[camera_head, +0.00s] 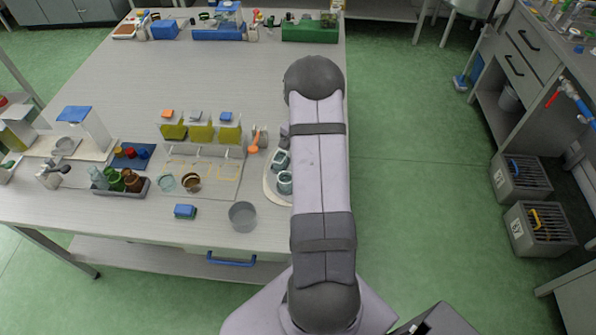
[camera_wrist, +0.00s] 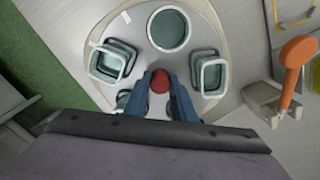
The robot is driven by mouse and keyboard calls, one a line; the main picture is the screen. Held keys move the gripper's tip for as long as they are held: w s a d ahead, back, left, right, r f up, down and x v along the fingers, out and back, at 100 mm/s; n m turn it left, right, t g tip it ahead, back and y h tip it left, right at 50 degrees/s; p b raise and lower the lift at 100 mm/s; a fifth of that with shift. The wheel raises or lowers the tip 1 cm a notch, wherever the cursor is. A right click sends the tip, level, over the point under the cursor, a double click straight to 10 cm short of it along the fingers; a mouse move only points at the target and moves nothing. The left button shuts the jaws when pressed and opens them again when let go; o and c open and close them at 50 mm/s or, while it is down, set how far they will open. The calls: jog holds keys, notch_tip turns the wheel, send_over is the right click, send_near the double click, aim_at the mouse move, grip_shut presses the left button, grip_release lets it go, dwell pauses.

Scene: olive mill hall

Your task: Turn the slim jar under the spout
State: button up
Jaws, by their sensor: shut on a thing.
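My gripper (camera_wrist: 160,76) is shut on a red knob (camera_wrist: 160,84) at the middle of a pale round turntable (camera_wrist: 96,38) in the wrist view. Around the knob stand open jars: a round one (camera_wrist: 169,29) at the top, a squarish one (camera_wrist: 111,62) at the left and another squarish one (camera_wrist: 211,76) at the right. More glass shows low at the left, partly hidden by my fingers. I cannot tell which jar is the slim one. No spout over the turntable can be made out. In the head view my arm covers much of the turntable (camera_head: 269,190) and hides my gripper.
An orange-handled tool (camera_wrist: 297,55) stands in a grey block (camera_wrist: 263,104) right of the turntable. In the head view, dispensers with yellow-green fill (camera_head: 201,133), a grey tray of small jars (camera_head: 107,190), a blue block (camera_head: 185,211) and a grey bowl (camera_head: 242,215) stand to the left.

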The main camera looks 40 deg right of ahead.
jog(key=o, duration=0.7)
notch_tip(320, 180, up, 8)
jog(key=p, duration=0.6)
